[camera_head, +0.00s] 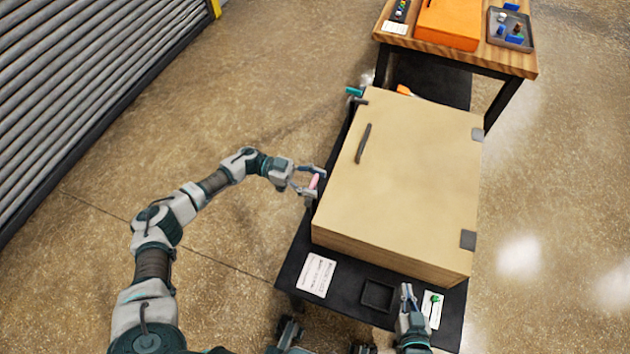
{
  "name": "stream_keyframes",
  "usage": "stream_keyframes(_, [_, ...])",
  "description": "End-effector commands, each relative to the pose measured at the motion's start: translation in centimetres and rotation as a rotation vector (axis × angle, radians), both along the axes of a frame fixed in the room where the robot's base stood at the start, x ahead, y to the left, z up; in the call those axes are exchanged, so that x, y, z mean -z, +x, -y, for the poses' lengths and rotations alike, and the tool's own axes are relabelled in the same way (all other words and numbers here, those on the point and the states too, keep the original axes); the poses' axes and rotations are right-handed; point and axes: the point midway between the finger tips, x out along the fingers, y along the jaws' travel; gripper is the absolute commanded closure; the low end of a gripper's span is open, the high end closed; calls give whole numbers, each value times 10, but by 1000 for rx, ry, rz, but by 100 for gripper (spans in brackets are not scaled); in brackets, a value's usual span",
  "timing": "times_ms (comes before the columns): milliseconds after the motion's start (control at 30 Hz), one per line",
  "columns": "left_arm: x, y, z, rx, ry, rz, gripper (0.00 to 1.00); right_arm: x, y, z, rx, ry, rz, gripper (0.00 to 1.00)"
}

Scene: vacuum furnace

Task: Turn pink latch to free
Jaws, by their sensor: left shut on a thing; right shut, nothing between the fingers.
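The pink latch (314,181) is on the left side of the large tan furnace box (420,190), near its front left corner. My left gripper (313,182) reaches in from the left and is shut on the pink latch, with a finger on either side of it. The fingers hide part of the latch. My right gripper (407,292) is shut and empty, low at the front of the black cart, beside the white card with a green item.
The box stands on a black cart (345,290). A teal latch (354,91) is at its far left corner. A dark handle (363,143) is on its top face. A small black tray (377,295) and a white label (316,275) lie in front. A wooden table (510,62) stands behind.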

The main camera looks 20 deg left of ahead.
Motion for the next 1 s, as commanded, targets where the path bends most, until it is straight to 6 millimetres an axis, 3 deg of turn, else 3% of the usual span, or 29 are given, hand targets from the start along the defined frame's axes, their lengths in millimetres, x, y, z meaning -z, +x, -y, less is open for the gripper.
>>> stream_keyframes(400, [-1, 2, -2, -4, 1, 2, 73, -1, 3, -1, 0, 4, 11, 100])
stream_keyframes(433, [-1, 2, -2, -4, 1, 2, 31, -1, 3, -1, 0, 4, 11, 100])
stream_keyframes(500, [-1, 2, -2, -4, 1, 2, 14, -1, 3, -1, 0, 4, 10, 100])
stream_keyframes(867, [0, 1, -2, 1, 1, 1, 12, -2, 1, -1, -1, 5, 13, 100])
stream_keyframes(1000, [0, 2, -17, -2, 3, 0, 12, -2, 1, 0, -1, 5, 13, 100])
